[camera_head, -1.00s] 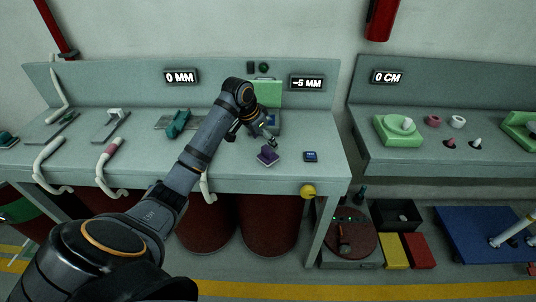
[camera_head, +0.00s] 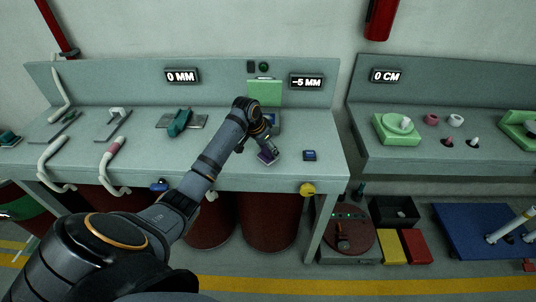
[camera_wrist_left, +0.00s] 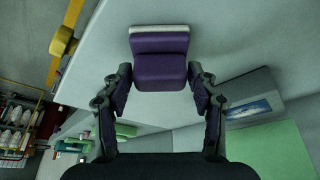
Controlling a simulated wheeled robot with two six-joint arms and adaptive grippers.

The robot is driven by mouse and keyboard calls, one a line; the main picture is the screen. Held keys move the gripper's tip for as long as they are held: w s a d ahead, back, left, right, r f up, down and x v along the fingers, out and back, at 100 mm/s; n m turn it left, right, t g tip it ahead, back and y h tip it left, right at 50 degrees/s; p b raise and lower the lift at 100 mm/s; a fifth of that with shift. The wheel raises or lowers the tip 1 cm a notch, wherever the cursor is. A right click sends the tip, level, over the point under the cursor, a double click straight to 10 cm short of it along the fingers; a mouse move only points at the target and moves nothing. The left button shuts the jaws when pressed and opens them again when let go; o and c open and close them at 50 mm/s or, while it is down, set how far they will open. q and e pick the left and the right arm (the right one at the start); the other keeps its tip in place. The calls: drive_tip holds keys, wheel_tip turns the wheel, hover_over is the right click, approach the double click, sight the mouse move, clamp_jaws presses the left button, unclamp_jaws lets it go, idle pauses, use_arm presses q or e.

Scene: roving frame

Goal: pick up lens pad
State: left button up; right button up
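The lens pad appears to be a small purple block (camera_head: 267,156) on the bench top near its front edge. In the left wrist view the purple block (camera_wrist_left: 160,72) has a pale band across its far end. My left gripper (camera_head: 270,148) is low over the bench at the block and partly covers it. In the left wrist view my left gripper (camera_wrist_left: 160,76) is open, with one finger on each side of the block's near end. Contact between fingers and block cannot be told. My right gripper is not in view.
A small dark blue device (camera_head: 309,155) lies to the right of the block. A green case (camera_head: 265,93) stands open behind the gripper. A yellow knob (camera_head: 307,188) sits at the bench's front edge. The bench between the device and the right edge is clear.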

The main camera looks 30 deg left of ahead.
use_arm(q)
drive_tip(key=c, duration=0.7)
drive_tip(key=shift+c, duration=0.2)
drive_tip(key=shift+w+r+b, duration=0.1)
drive_tip(key=shift+r+b, duration=0.35)
drive_tip(key=shift+r, duration=0.15)
drive_tip(key=shift+r+b, duration=0.5)
drive_tip(key=shift+r, duration=0.2)
drive_tip(key=s+d+r+b, duration=0.2)
drive_tip(key=s+r, duration=0.3)
drive_tip(key=s, duration=0.1)
drive_tip(key=s+d+r+b, duration=0.2)
drive_tip(key=s+r, duration=0.3)
drive_tip(key=s, duration=0.2)
drive_tip(key=shift+s+d+r, duration=0.15)
drive_tip(key=shift+d+r, duration=0.1)
drive_tip(key=shift+d, duration=0.1)
